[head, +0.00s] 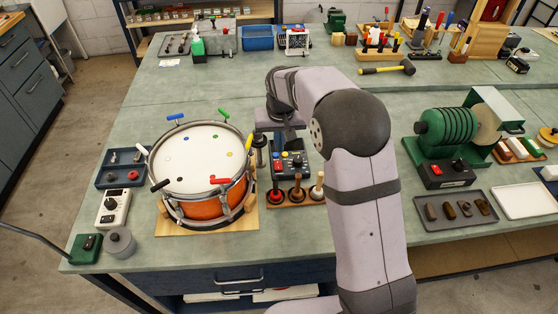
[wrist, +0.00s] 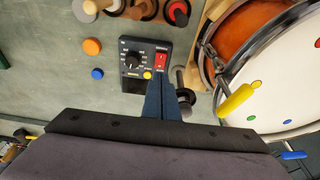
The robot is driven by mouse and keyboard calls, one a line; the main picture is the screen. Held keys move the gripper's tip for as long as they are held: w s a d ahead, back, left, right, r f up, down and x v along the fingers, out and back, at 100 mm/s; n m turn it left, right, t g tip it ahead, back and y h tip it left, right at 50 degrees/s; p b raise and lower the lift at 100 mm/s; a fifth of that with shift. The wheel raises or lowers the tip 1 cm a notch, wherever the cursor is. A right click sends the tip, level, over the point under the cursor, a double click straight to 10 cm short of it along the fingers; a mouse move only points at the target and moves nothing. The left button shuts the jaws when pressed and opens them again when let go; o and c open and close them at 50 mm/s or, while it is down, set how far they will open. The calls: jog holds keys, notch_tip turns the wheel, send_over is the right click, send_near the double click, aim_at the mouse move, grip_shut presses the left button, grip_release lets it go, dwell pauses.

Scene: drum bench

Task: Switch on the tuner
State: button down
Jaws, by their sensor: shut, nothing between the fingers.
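The tuner is most likely the small dark box (head: 293,164) just right of the drum; it also shows in the wrist view (wrist: 133,76). Its face has a black knob (wrist: 132,61), a red rocker switch (wrist: 161,59) and a yellow button (wrist: 147,75). My gripper (wrist: 160,82) is shut and empty, its blue fingers pointing at the switch end of the box, close to the switch and yellow button. I cannot tell whether the tips touch the box. In the head view my wrist is above the box's far side and the fingertips are hard to make out.
The drum (head: 199,157) with coloured tuning keys stands close beside the tuner. A wooden rack (head: 287,205) with several handled tools is in front of it. An orange disc (wrist: 92,46) and a blue disc (wrist: 97,73) lie beside it. Bench behind my wrist is mostly clear.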

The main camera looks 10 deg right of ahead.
jog(key=p, duration=0.3)
send_over(279, 169)
notch_tip(279, 169, down, 8)
jog(key=shift+s, duration=0.15)
jog(key=shift+p+x, duration=0.4)
jog(key=shift+x, duration=0.5)
jog(key=shift+s, duration=0.25)
jog(key=shift+s+f+b, duration=0.15)
jog(key=shift+f+b, duration=0.35)
jog(key=shift+b, duration=0.2)
jog(key=shift+r, duration=0.3)
jog(key=shift+w+r, duration=0.25)
jog(key=shift+w, duration=0.45)
